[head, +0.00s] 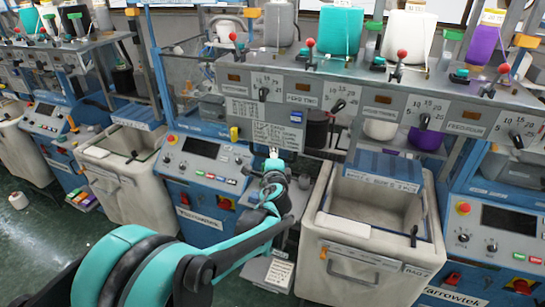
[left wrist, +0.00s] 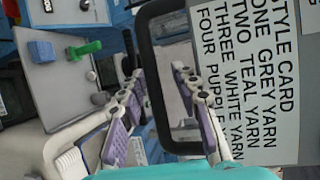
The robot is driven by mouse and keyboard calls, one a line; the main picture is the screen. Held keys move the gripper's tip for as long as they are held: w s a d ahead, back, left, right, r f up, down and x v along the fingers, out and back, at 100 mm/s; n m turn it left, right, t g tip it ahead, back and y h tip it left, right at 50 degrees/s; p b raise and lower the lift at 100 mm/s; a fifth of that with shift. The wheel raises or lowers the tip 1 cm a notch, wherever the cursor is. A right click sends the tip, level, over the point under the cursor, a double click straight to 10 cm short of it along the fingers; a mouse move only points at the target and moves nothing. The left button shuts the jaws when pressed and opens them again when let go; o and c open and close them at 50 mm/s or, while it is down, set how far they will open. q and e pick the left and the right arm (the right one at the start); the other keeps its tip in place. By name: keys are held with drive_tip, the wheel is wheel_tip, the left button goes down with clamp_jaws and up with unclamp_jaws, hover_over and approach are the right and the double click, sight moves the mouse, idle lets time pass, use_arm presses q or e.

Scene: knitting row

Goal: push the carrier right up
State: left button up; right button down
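My left arm reaches in from the lower left of the head view. Its gripper (head: 273,156) is small there, in front of the grey machine panel, below the lettered cards. In the left wrist view the gripper's two fingers (left wrist: 158,95) stand apart with purple pads. A black rounded frame shows between and beyond them; I cannot tell whether they touch it. Levers with red knobs (head: 309,43) and black-knobbed levers (head: 338,105) beside number scales line the machine. I cannot tell which part is the carrier. My right gripper is not in view.
A style card (left wrist: 245,70) lists grey, teal, white and purple yarn. Grey (head: 279,24), teal (head: 340,33), white (head: 408,38) and purple (head: 483,46) cones stand on top. A cream bin (head: 325,232) stands right of my arm, a blue control box (head: 200,160) left of it.

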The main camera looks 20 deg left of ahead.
use_arm(q)
drive_tip(key=shift+f, duration=0.1)
drive_tip(key=shift+s+d, duration=0.1)
drive_tip(key=shift+s, duration=0.15)
drive_tip(key=v, duration=1.1)
drive_tip(key=shift+s, duration=0.25)
drive_tip(key=s+a+f+n+g+h+b, duration=0.25)
drive_tip(key=s+f+n+g+b, duration=0.25)
drive_tip(key=s+f+n+b, duration=0.85)
drive_tip(key=s+d+f+n+g+h, duration=0.1)
drive_tip(key=s+d+f+g+h, duration=0.2)
drive_tip(key=s+f, duration=0.6)
wheel_tip(320, 180, down, 4)
drive_tip(key=shift+d+r+b, duration=0.1)
drive_tip(key=shift+d+b, duration=0.3)
drive_tip(key=shift+d, duration=0.85)
